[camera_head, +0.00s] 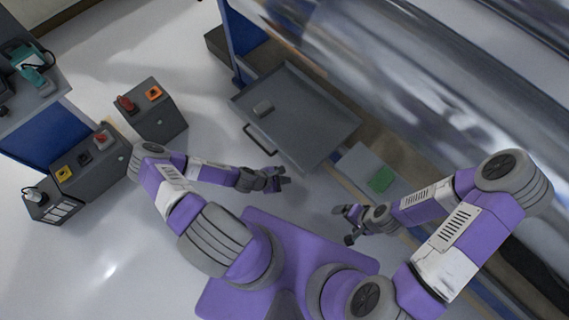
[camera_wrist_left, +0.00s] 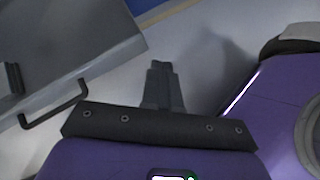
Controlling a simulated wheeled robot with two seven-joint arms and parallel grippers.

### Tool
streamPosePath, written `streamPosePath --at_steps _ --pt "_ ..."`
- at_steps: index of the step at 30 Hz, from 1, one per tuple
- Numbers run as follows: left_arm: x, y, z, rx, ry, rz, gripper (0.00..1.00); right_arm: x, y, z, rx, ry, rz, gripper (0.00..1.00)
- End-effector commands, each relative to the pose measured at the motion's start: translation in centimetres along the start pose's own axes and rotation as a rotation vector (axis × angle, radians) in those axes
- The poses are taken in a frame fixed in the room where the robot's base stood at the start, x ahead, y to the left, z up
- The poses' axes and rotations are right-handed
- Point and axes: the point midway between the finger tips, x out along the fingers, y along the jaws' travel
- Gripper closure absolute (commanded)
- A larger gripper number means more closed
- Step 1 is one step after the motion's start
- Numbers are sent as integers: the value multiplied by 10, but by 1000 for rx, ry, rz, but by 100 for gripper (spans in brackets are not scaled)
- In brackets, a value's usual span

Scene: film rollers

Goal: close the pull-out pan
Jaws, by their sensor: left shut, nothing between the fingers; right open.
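The pull-out pan (camera_head: 300,110) is a flat grey tray that sticks out from under the machine with the large rollers. A dark bar handle (camera_head: 259,140) is on its near left edge. The pan also shows at the upper left of the left wrist view (camera_wrist_left: 75,35), with its handle (camera_wrist_left: 55,106) below it. My left gripper (camera_head: 283,179) is shut and empty, in front of the pan and to the right of the handle, apart from both. In the left wrist view its fingers (camera_wrist_left: 161,68) are together. My right gripper (camera_head: 343,222) is open and empty, further right.
A grey panel with a green patch (camera_head: 382,179) is right of the pan. A control box with red and orange buttons (camera_head: 158,112) stands to the left. Large shiny rollers (camera_head: 400,70) run across the upper right.

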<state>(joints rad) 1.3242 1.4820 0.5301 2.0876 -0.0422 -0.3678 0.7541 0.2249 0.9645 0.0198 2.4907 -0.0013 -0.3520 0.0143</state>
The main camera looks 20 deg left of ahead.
Motion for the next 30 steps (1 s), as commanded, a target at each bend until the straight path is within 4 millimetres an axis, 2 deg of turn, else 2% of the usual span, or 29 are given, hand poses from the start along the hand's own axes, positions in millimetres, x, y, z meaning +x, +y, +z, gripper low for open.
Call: streamPosePath --at_steps 1,3,6,9,13,16,28,30 --pt "2 10 -19 -132 2 60 100 4 2 0 0 0 0 6" --pt "1 24 -39 -277 1 129 100 6 2 0 0 0 0 6" --pt "-3 37 -64 -434 0 206 100 9 3 0 0 0 0 6" --pt "-6 45 -80 -528 -1 255 100 10 4 0 0 0 0 6" --pt "-4 50 -88 -574 -3 279 100 12 4 -1 0 0 0 6" --pt "7 53 -89 -575 -4 279 100 17 6 -1 0 0 0 6" --pt "88 73 -96 -570 -3 276 100 52 19 -2 0 0 0 6" --pt "96 79 -92 -567 -4 276 100 55 21 -2 0 0 0 6"
